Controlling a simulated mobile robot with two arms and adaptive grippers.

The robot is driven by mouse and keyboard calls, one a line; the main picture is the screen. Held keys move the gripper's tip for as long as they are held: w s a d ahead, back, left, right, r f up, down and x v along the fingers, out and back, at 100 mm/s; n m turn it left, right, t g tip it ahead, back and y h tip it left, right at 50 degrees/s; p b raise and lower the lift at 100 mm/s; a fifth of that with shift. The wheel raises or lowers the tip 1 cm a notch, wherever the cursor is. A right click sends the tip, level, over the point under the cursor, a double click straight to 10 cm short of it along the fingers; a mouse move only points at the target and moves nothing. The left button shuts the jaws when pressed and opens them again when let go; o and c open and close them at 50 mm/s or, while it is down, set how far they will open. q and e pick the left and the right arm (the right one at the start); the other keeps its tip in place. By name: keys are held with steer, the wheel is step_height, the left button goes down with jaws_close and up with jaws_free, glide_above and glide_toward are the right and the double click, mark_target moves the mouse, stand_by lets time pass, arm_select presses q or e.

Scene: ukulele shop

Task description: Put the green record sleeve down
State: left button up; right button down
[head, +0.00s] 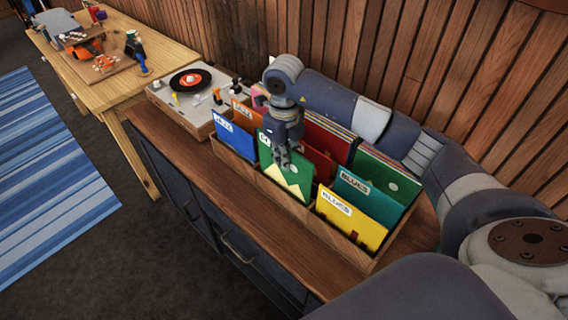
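The green record sleeve (295,172) is in the front middle part of the wooden record crate (331,236), between a blue sleeve and a yellow one. It is slightly tilted, with a pale yellow pattern low on its face. Its white label is mostly hidden behind my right gripper (282,158), which comes down from above. The fingers are closed on the sleeve's upper edge. The sleeve's lower edge is at the crate's front wall; whether it touches the crate floor is hidden. My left gripper is not in view.
The crate also holds a blue sleeve (234,138), yellow (350,222) and teal (368,196) sleeves, and another green sleeve (388,174) at the back right. A turntable (190,92) stands left of the crate on the cabinet. A wooden table (120,82) is farther left.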

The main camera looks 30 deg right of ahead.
steer(key=shift+f+b, duration=0.3)
steer(key=shift+f, duration=1.8)
steer(key=c, duration=1.8)
jaws_free()
steer(key=shift+r, duration=0.2)
